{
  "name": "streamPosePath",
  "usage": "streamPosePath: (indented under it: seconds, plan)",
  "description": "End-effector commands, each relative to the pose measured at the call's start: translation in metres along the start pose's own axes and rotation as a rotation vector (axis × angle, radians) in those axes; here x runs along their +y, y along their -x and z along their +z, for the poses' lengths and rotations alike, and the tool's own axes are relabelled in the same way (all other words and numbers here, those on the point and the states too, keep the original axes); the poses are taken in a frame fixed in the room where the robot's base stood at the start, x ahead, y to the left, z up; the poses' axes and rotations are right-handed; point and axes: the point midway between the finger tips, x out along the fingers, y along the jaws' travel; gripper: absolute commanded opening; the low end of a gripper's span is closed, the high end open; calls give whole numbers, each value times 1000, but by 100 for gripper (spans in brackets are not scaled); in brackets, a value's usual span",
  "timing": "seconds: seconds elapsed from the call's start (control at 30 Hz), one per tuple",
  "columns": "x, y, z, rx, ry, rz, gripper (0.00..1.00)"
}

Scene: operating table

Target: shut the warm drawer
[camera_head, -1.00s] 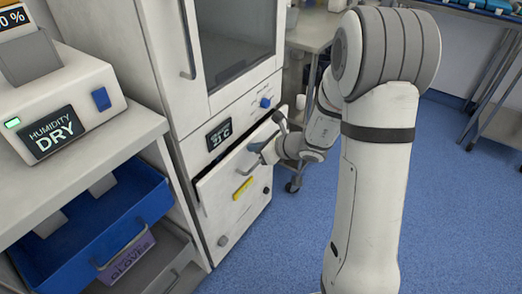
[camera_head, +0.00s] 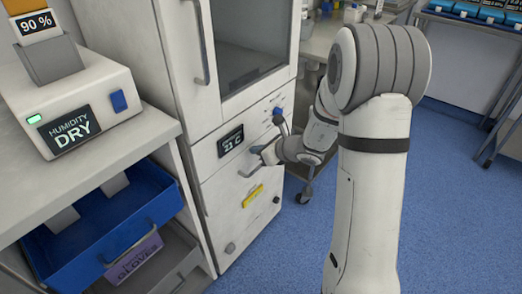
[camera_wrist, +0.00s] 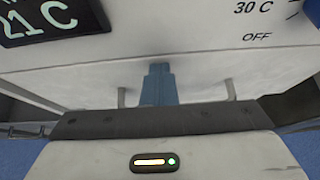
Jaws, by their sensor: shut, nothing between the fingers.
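The warm drawer (camera_head: 235,208) is the lower white front of the tall cabinet, with a yellow label (camera_head: 252,196). In the head view its front looks flush or nearly flush with the panel above. My gripper (camera_head: 262,153) is at the upper part of this front. In the wrist view my blue fingers (camera_wrist: 157,84) are shut, empty, and point at the drawer front (camera_wrist: 200,73), between two handle posts (camera_wrist: 229,90). They look close to or against it; exact contact is unclear. My wrist hides part of the handle.
Above the drawer are a temperature display (camera_head: 231,141) and a blue knob (camera_head: 278,112). At left, a bench carries a humidity device (camera_head: 75,105), with an open blue bin (camera_head: 105,225) below it. A metal cart (camera_head: 325,50) stands behind.

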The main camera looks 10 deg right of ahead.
Motion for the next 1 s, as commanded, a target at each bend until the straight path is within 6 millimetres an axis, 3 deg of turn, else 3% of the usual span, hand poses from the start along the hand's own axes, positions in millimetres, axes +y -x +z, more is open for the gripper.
streamPosePath:
  seconds: [0.03, 0.27, 0.4, 0.7, 1.0]
  plan:
    - [4, -4, 8, -18, 10, 16, 0]
    - [-1, 12, -2, -15, 7, 9, 0]
    - [-7, 38, -13, -11, 2, 3, 0]
    - [-8, 107, -13, -8, 1, 1, 0]
    - [-7, 131, -16, -7, 1, 5, 0]
